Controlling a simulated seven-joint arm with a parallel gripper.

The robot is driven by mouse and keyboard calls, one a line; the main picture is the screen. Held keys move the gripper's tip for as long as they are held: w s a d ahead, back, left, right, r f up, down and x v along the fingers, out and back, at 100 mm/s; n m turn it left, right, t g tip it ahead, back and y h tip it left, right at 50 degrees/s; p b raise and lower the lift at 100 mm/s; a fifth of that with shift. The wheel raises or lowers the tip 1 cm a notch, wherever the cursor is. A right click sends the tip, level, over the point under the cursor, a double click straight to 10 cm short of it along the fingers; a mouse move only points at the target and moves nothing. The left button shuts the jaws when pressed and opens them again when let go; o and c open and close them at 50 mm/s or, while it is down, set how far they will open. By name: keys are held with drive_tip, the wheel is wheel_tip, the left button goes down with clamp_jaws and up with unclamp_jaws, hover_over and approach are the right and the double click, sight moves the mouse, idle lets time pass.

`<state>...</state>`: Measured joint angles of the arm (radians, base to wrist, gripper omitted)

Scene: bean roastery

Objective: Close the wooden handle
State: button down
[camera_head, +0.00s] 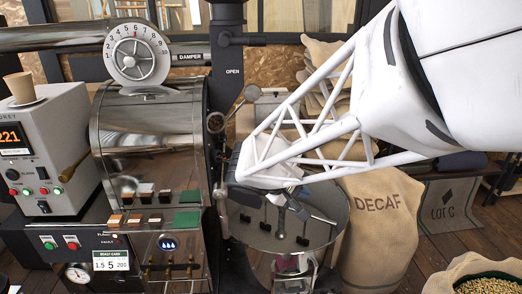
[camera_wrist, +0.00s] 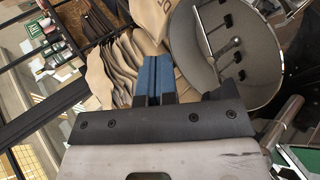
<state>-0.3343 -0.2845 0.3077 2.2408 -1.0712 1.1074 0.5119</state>
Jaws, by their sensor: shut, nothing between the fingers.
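A separate brown wooden handle (camera_head: 75,167) sticks out on the drum's left side. I cannot tell which of these is the task's handle. My gripper (camera_head: 290,205) is to the right of the drum and below the lever, over the round cooling tray (camera_head: 325,232), apart from both handles. In the wrist view its blue fingertips (camera_wrist: 153,72) are together and empty. A brownish rod (camera_wrist: 282,122) shows at right there; I cannot tell what it is.
A DECAF sack (camera_head: 378,225) stands right of the cooling tray. A control box (camera_head: 40,150) with a cup on top is at the left. A dial (camera_head: 137,52) stands above the drum. A bean-filled sack (camera_head: 490,284) is at the lower right.

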drive_tip(key=s+d+m+g+y, duration=0.15)
drive_tip(key=s+m+y, duration=0.3)
drive_tip(key=s, duration=0.45)
drive_tip(key=s+d+m+g+y, duration=0.1)
drive_tip(key=s+m+g+y, duration=0.15)
drive_tip(key=s+y, duration=0.5)
drive_tip(key=w+a+f+m+t+y, duration=0.2)
drive_tip(key=w+f+m+y, duration=0.1)
drive_tip(key=w+m+y, duration=0.9)
drive_tip(key=w+d+f+m+t, duration=0.2)
drive_tip(key=w+d+m+t, duration=0.5)
drive_tip(key=w+d+m, duration=0.2)
drive_tip(key=shift+w+d+m+t+y, duration=0.35)
drive_tip(key=shift+w+m, duration=0.2)
drive_tip(key=shift+m, duration=0.35)
drive_tip(key=shift+a, duration=0.1)
drive_tip(key=x, duration=1.4)
drive_tip(key=shift+f, duration=0.1)
